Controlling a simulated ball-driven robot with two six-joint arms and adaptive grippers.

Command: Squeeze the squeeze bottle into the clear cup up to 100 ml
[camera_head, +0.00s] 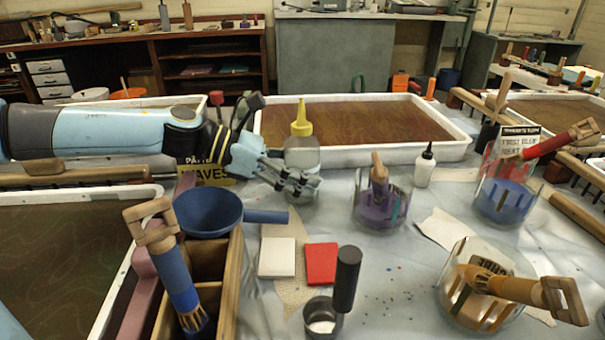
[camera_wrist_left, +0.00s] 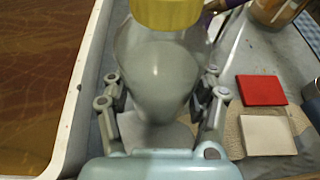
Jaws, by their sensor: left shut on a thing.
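The squeeze bottle (camera_head: 302,155) has a yellow nozzle cap and a translucent body. It stands upright near the front rim of the back tray. My left gripper (camera_head: 292,180) reaches it from the left, fingers at its lower body. In the left wrist view the gripper (camera_wrist_left: 162,105) is shut on the bottle (camera_wrist_left: 162,70), a finger on each side, with greyish contents showing through. My right gripper is out of view.
White and red blocks (camera_head: 321,264), a metal cup (camera_head: 321,318) and a white bottle (camera_head: 424,167) stand nearby. A white-rimmed tray (camera_head: 430,150) lies behind.

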